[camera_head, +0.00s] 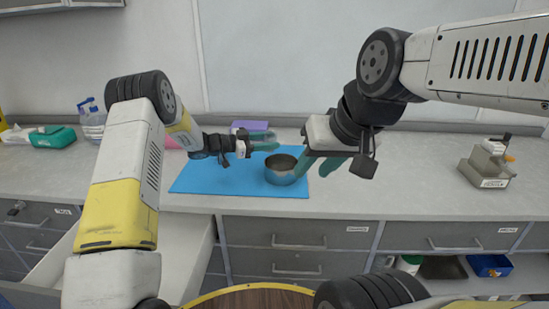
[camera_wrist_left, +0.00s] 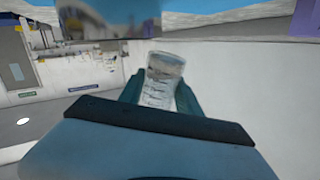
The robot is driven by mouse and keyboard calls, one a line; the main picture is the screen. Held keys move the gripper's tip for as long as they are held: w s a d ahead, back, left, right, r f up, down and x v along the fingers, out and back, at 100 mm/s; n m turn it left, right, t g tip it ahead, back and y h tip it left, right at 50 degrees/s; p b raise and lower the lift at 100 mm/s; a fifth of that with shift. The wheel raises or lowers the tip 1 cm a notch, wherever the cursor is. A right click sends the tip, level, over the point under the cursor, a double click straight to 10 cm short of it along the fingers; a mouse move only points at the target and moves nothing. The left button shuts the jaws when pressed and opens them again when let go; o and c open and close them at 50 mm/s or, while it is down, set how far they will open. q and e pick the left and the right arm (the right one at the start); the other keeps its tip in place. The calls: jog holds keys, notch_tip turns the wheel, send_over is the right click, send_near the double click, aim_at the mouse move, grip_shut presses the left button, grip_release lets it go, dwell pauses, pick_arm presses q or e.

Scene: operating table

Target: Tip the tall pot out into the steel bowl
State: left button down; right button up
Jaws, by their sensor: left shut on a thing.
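The steel bowl (camera_head: 279,178) stands upright on the blue mat (camera_head: 215,181). My left gripper (camera_head: 264,141) reaches in from the left, above and slightly left of the bowl. In the left wrist view its teal fingers are shut on a clear, beaker-like vessel with markings (camera_wrist_left: 160,82), which I take as the tall pot. The pot is hard to make out in the head view, and I cannot tell its tilt or contents. My right gripper (camera_head: 322,163) hangs right of the bowl with its teal fingers apart and nothing seen between them.
A lavender box (camera_head: 248,126) is behind my left gripper. A pink item is partly hidden by my left arm. A bottle (camera_head: 92,120) and a green box (camera_head: 53,137) stand at the far left, a grey device (camera_head: 487,164) at the right. The counter right of the mat is mostly clear.

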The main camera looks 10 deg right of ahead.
pick_arm(q)
jog(key=shift+s+d+f+m+t+y, duration=0.15)
jog(key=shift+s+d+m+y, duration=0.25)
jog(key=shift+m, duration=0.35)
jog(key=shift+s+d+m+t+y, duration=0.1)
jog(key=shift+s+d+m+y, duration=0.25)
jog(key=shift+s+m, duration=0.3)
jog(key=shift+s+d+f+m+t+y, duration=0.1)
jog(key=shift+s+d+m+t+y, duration=0.1)
jog(key=shift+s+m+y, duration=0.45)
jog(key=shift+w+f+m, duration=0.1)
jog(key=shift+w+m, duration=0.15)
jog(key=shift+r+m+t+y+p, duration=0.45)
jog(key=shift+r+m+p, duration=0.15)
jog(key=shift+m, duration=0.6)
jog(key=shift+s+d+f+m+t+y+p, duration=0.15)
jog(key=shift+f+m+t+y+p, duration=0.15)
jog(key=shift+f+m+p, duration=0.3)
dwell(1.1)
jog(key=shift+f+m+t+y+p, duration=0.25)
jog(key=shift+f+m+t+p, duration=0.2)
jog(key=shift+m+p, duration=0.2)
dwell(2.1)
